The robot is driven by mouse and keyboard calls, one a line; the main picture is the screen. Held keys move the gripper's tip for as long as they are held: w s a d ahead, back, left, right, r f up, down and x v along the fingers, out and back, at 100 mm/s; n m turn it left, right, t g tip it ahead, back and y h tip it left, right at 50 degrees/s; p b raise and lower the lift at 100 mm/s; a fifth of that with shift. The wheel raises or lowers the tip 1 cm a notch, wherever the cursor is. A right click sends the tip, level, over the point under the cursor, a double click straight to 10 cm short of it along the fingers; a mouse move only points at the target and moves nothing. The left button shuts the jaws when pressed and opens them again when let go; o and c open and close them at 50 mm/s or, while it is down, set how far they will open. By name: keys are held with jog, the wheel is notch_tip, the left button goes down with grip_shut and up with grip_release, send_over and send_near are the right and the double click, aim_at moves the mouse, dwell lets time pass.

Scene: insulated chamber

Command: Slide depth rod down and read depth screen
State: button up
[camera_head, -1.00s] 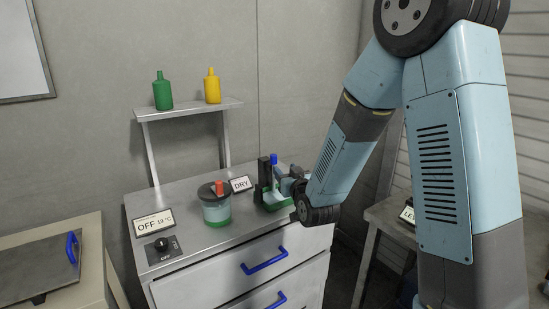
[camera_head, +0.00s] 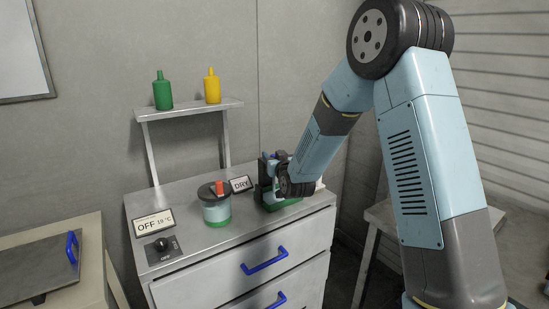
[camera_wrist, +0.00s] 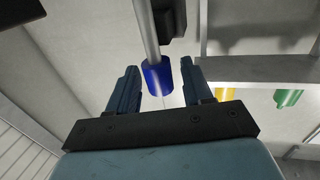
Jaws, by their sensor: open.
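The depth gauge has a black post (camera_head: 263,168) and a green base (camera_head: 270,207) on the metal cabinet top, mostly hidden behind my wrist. In the wrist view its metal rod (camera_wrist: 147,28) ends in a blue knob (camera_wrist: 158,80). My gripper (camera_wrist: 160,72) is open, with one finger on each side of the blue knob and visible gaps between. In the head view my gripper (camera_head: 281,163) is at the gauge and largely hidden by my arm. A small screen reading DRY (camera_head: 241,184) stands left of the gauge.
An OFF 19 °C display (camera_head: 153,224) and a dial (camera_head: 162,246) are at the cabinet's left. A shelf (camera_head: 190,108) holds green and yellow bottles behind. Blue drawer handles (camera_head: 264,261) project in front.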

grip_shut()
dwell(0.4)
